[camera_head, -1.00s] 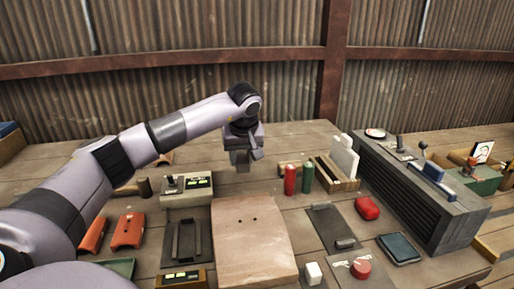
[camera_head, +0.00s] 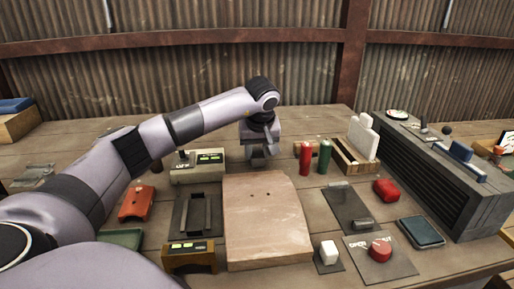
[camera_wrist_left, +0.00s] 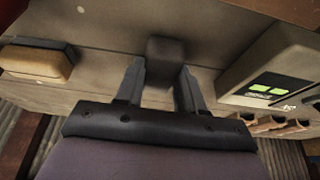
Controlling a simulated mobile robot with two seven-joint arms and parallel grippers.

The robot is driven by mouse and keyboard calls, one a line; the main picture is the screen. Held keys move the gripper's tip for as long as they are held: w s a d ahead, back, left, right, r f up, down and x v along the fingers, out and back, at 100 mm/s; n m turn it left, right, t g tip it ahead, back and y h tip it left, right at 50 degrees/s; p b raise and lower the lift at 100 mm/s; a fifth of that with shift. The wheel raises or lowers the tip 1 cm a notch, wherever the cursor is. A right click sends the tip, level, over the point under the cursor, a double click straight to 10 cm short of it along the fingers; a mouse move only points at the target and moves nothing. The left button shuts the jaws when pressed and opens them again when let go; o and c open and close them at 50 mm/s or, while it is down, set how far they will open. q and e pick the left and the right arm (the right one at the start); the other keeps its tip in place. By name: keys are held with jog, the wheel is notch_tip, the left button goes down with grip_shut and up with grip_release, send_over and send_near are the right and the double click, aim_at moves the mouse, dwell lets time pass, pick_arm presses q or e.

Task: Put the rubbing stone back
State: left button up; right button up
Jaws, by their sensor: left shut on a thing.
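My left gripper (camera_head: 261,148) hangs over the back of the bench, pointing down. It is shut on a small grey-brown block, which I take to be the rubbing stone (camera_wrist_left: 166,50). In the left wrist view the block sits between the two fingertips (camera_wrist_left: 160,82). In the head view the block is hard to tell apart from the dark fingers. I cannot tell whether it touches the bench top. My right gripper is not in view.
A control box (camera_head: 197,168) with green displays stands left of the gripper. Red (camera_head: 305,159) and green (camera_head: 324,158) bottles stand to its right, near a wooden rack with white pieces (camera_head: 362,140). A pinkish slab (camera_head: 264,220) lies in front. A wooden block (camera_wrist_left: 36,62) shows in the wrist view.

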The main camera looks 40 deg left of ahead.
pick_arm(q)
jog(key=shift+f, duration=0.1)
jog(key=o, duration=1.1)
jog(key=v, duration=0.7)
jog(key=shift+d, duration=0.1)
